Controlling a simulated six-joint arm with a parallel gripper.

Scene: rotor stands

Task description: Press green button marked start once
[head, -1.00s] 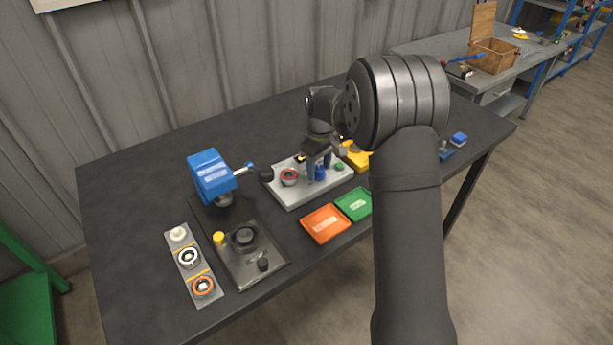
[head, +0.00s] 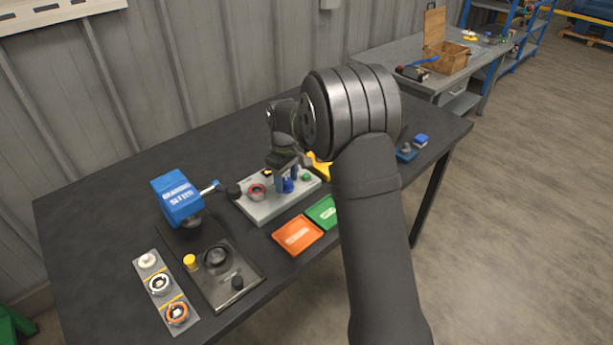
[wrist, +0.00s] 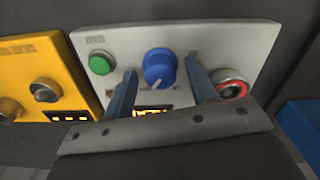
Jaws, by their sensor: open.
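A grey control box (head: 275,207) on the dark table carries a green button (head: 306,176), a blue knob (head: 288,187) and a red button (head: 257,191). In the wrist view the green button (wrist: 102,63) is left of the blue knob (wrist: 159,68), with the red button (wrist: 231,82) at right. Small print above the green button is too blurred to read. My gripper (wrist: 160,66) is open, its two blue-grey fingers on either side of the blue knob in the picture. I cannot tell whether they touch it. The left finger appears right of and apart from the green button.
A yellow box (wrist: 35,70) with knobs stands beside the control box. In the head view, orange (head: 298,235) and green (head: 322,212) trays lie in front. A blue device (head: 178,199) with a lever and a dark plate (head: 240,270) stand at left.

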